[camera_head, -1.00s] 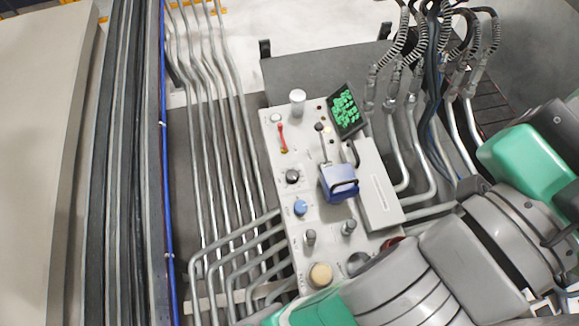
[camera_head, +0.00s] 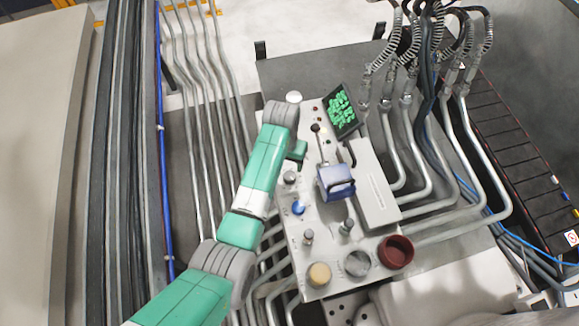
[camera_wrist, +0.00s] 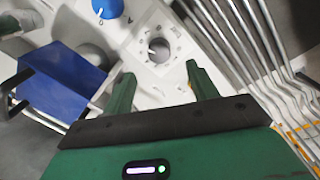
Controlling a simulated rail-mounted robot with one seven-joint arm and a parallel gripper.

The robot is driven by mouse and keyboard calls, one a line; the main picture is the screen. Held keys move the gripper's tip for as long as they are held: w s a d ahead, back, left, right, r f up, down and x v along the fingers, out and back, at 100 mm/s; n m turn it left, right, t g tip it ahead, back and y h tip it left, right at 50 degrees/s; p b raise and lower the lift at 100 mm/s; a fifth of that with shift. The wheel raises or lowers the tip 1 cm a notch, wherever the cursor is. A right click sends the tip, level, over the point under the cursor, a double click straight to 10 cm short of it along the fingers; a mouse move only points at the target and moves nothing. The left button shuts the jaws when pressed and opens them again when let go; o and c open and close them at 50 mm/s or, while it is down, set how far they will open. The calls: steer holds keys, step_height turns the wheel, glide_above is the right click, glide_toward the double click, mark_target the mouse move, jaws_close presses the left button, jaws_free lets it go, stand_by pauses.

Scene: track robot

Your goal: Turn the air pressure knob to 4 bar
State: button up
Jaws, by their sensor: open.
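A small dark round knob with a pointer, on a pale dial plate, sits on the control panel; it shows in the wrist view (camera_wrist: 158,49) and in the head view (camera_head: 290,178). It looks like the air pressure knob, but its scale is too small to read. My gripper (camera_wrist: 158,72) is open, with its two green fingertips apart. In the wrist view the knob appears between and just beyond the tips, and I see no contact. In the head view my gripper (camera_head: 298,151) is over the panel's upper left part, above the knob.
A blue knob (camera_head: 299,208) sits below it on the panel (camera_head: 318,240). A blue box with a dark handle (camera_head: 336,182) stands out to the right. A cream knob (camera_head: 319,274) and a red cup-shaped knob (camera_head: 396,251) are lower. Metal pipes (camera_head: 205,130) run along the left.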

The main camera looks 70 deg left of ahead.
mark_target(289, 175)
steer(key=f, duration=0.2)
steer(key=f+b, duration=0.1)
steer(key=f, duration=0.2)
steer(key=f+b, duration=0.1)
steer(key=f, duration=0.1)
steer(key=shift+w+d+f, duration=0.15)
steer(key=shift+w+f, duration=0.15)
steer(key=shift+f, duration=0.05)
steer(key=c, duration=1)
